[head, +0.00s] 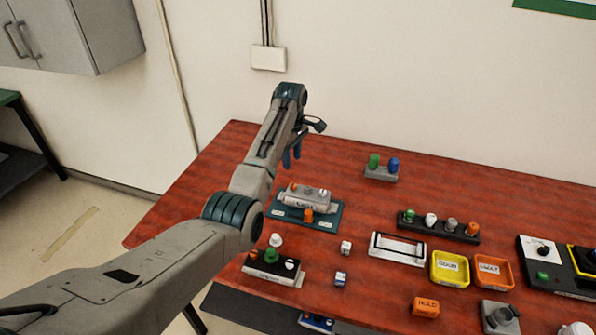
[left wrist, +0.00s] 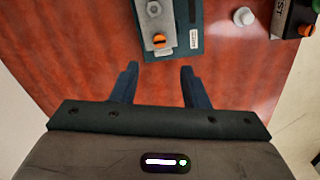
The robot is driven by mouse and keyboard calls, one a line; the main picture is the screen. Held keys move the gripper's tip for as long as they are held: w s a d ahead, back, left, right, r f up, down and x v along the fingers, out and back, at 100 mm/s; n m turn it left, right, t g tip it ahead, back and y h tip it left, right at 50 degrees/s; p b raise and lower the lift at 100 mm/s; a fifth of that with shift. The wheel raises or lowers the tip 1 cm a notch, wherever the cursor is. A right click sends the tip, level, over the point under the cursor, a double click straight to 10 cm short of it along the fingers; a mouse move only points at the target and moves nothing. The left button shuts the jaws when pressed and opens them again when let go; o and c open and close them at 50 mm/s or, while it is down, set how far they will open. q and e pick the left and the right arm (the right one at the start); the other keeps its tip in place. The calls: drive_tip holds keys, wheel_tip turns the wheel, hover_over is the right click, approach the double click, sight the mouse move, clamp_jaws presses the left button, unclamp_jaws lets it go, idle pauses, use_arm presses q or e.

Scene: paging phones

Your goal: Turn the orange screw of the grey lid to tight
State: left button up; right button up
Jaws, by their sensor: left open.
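The grey lid (head: 309,195) sits on a teal plate (head: 329,222) at the left of the red table. An orange screw (head: 308,215) stands at its front, and another orange bit shows at its upper left. In the left wrist view the lid (left wrist: 163,22) is at the top, with an orange screw (left wrist: 159,41) at its near end. My left gripper (head: 292,155) is open and empty, above the table behind the lid. In the left wrist view its fingers (left wrist: 160,70) point toward the screw with a gap between. My right gripper is not in view.
A black block with coloured knobs (head: 273,276) stands in front of the plate. Yellow (head: 450,269) and orange (head: 492,271) trays lie to the right. A grey stand with green and blue pegs (head: 380,174) is at the back. Bare table lies left of the lid.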

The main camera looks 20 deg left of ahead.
use_arm(q)
drive_tip(key=p, duration=0.2)
hover_over(293, 184)
drive_tip(key=f, duration=0.6)
drive_tip(key=shift+s, duration=0.25)
drive_tip(key=f, duration=0.3)
drive_tip(key=shift+w, duration=0.25)
drive_tip(key=shift+f, duration=0.65)
drive_tip(key=shift+c, duration=0.2)
drive_tip(key=c, duration=0.4)
clamp_jaws()
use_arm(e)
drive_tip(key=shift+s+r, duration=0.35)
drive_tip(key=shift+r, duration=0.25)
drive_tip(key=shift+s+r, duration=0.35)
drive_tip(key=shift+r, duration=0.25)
